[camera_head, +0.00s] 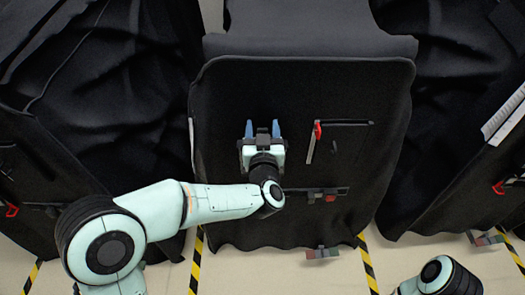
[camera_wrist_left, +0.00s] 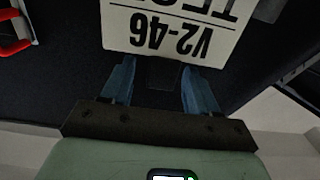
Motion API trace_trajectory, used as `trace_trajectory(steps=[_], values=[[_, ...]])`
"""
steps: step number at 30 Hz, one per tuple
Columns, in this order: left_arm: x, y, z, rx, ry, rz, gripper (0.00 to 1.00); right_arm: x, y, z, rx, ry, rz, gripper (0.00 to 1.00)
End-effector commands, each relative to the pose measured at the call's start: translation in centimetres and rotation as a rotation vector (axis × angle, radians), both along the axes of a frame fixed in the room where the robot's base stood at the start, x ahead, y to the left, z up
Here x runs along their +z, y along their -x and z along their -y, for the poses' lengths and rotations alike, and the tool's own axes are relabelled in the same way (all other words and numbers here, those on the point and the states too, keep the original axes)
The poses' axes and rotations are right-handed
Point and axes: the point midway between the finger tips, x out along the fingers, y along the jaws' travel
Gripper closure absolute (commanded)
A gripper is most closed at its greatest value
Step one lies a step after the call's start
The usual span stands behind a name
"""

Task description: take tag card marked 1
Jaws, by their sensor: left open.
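In the left wrist view a white card (camera_wrist_left: 172,30) shows upside-down black print reading "V2-46", with part of a second line cut off by the top edge. I see no mark 1 on it. My left gripper (camera_wrist_left: 158,72) is open. Its two blue fingers point at the card's near edge, with nothing held between them. In the head view my left gripper (camera_head: 262,129) is over the middle cart's black cover, and I cannot make out the card there. My right gripper is not in view.
The middle cart (camera_head: 235,95) is draped in black cloth and carries a red latch (camera_head: 318,130) with a grey bar right of the gripper. A red handle (camera_wrist_left: 16,40) shows at the left wrist view's upper left. Other black-covered carts stand either side. Yellow-black tape (camera_head: 367,262) marks the floor.

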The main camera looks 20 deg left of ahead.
Motion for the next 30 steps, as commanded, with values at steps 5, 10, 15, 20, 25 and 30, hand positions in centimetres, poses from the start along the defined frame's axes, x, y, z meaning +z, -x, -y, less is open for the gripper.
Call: trace_trajectory(steps=[5, 10, 15, 20, 25, 30], values=[[0.0, 0.0, 0.0, 0.0, 0.0, 0.0, 0.53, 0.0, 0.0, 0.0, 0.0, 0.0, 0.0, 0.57], [0.0, 0.0, 0.0, 0.0, 0.0, 0.0, 1.0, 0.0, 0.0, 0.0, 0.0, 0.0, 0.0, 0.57], [0.0, 0.1, 0.0, 0.0, 0.0, 0.0, 1.0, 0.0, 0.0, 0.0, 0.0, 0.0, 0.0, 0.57], [0.1, 0.1, 0.0, 0.0, 0.0, 0.0, 1.0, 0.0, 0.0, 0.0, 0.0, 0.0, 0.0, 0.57], [1.0, 0.0, 0.0, 0.001, 0.001, 0.001, 1.0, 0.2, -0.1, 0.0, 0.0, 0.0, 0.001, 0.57], [3.5, 0.1, 0.0, 0.0, 0.002, 0.004, 1.0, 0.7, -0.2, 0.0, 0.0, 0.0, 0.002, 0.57]])
